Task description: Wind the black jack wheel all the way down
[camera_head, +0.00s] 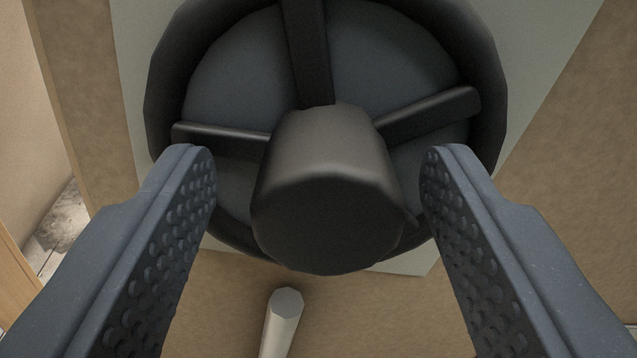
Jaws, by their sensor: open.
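The black jack wheel (487,70) fills the upper middle of the view, with its top edge cut off. It has a thick rim, three visible spokes and a large faceted hub (325,190) that sticks out toward me. My gripper (318,160) is open. Its two dark grey, dimpled fingers stand to the left and right of the hub, with a gap on both sides. The fingertips overlap the lower part of the wheel in the picture. I cannot tell whether they touch it.
A pale grey-green plate (545,60) lies behind the wheel on a tan surface (590,190). A pale rod with a rounded end (284,318) stands below the hub, between the fingers. At the left edge are a light wooden edge (12,290) and a patch of speckled floor (62,225).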

